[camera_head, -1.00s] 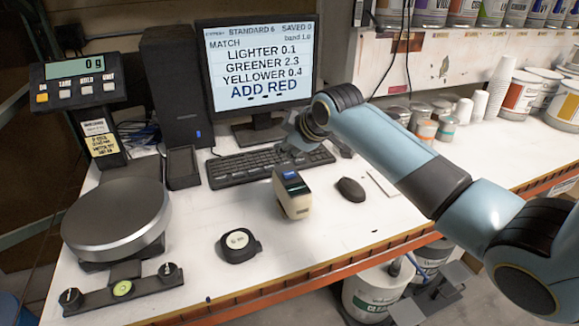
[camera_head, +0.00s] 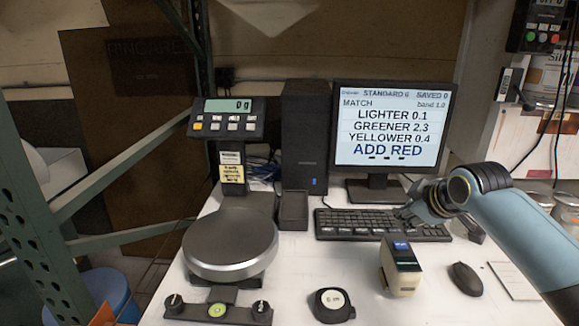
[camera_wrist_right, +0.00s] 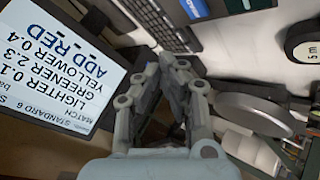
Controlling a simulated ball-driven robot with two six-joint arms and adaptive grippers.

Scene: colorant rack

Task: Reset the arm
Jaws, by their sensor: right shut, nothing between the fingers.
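My right arm comes in from the right in the head view. Its gripper (camera_head: 412,211) hangs over the right part of the black keyboard (camera_head: 345,224), in front of the monitor. In the right wrist view the gripper's grey fingers (camera_wrist_right: 172,75) are together with nothing between them. My left gripper shows in neither view.
The monitor (camera_head: 391,127) stands behind the keyboard and reads "ADD RED". A scale (camera_head: 230,247) is at the left. A small beige device (camera_head: 401,270), a black tape measure (camera_head: 332,305) and a mouse (camera_head: 466,279) lie in front. White table is bare between scale and device.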

